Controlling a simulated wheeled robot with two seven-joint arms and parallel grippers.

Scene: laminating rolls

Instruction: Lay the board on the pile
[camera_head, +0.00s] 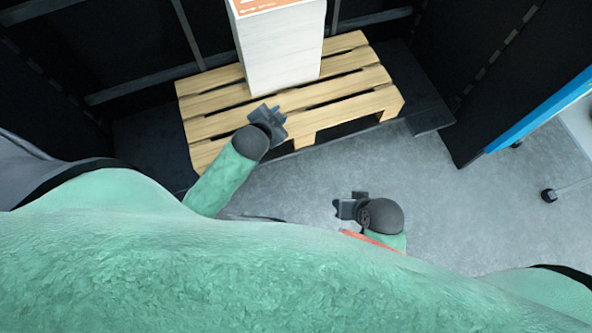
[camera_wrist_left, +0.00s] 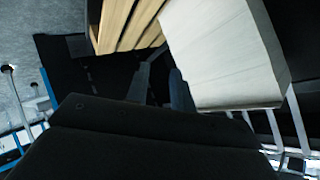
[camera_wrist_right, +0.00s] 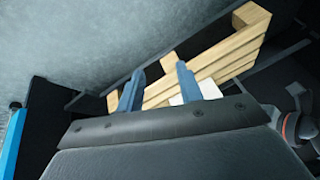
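The pile (camera_head: 280,55) is a tall block of white layers standing on a wooden pallet (camera_head: 360,105). Its top, cut off by the upper edge of the head view, carries an orange and white printed face (camera_head: 262,5). I cannot tell a separate board from the pile. My left gripper (camera_head: 275,113) is open and empty, close to the near lower side of the pile, above the pallet; the pile fills the right of the left wrist view (camera_wrist_left: 225,55). My right gripper (camera_head: 346,206) is open and empty over the grey floor, to the right of and nearer than the pallet.
Dark frame walls stand behind and beside the pallet. A blue-edged panel (camera_head: 540,112) stands at the right, with a castor (camera_head: 548,195) near it. A thin orange strip (camera_head: 372,240) shows beside my right forearm; I cannot tell what it is. The grey floor (camera_head: 470,215) is clear.

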